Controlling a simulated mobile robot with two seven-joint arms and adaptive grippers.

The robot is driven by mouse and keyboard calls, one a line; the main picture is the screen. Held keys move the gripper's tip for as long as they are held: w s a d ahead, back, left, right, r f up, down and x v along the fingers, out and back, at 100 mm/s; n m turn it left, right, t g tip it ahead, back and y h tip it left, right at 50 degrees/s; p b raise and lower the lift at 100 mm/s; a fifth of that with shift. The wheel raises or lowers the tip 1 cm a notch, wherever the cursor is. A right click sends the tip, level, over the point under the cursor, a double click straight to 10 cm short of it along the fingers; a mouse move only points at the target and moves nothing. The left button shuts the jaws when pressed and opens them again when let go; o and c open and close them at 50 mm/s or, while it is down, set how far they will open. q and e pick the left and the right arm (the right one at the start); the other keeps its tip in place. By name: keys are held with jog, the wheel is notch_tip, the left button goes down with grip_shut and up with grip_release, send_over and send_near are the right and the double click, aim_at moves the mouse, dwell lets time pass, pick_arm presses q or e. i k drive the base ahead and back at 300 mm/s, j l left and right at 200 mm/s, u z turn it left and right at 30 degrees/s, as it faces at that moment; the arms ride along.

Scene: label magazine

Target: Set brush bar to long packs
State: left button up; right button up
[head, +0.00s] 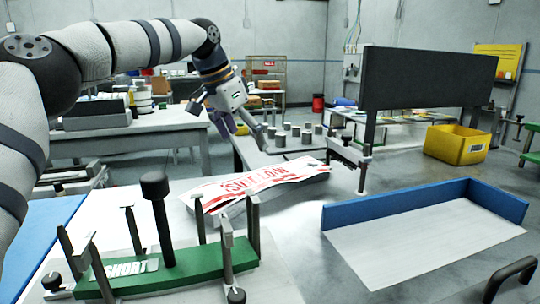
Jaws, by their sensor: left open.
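A green plate (188,268) lettered SHORT lies at the lower left, with upright metal posts along it. I cannot tell for certain which part is the brush bar. A stack of white labels with red print (262,187) lies behind the plate. My left gripper (243,126) is open and empty, above and behind the label stack, well apart from the lever. My right gripper is not in view.
A metal bracket with a post (349,152) stands right of the labels. A blue-walled tray (427,205) with a white floor lies at the right. A dark panel (425,78) stands behind it, and a yellow bin (456,144) is at the back right.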

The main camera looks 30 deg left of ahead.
aim_at(346, 154)
jog(key=k+l, duration=0.7)
jog(key=k+z, duration=0.15)
jog(key=z, duration=0.2)
jog(key=l+u, duration=0.15)
jog(key=u, duration=0.2)
jog(key=i+l, duration=0.05)
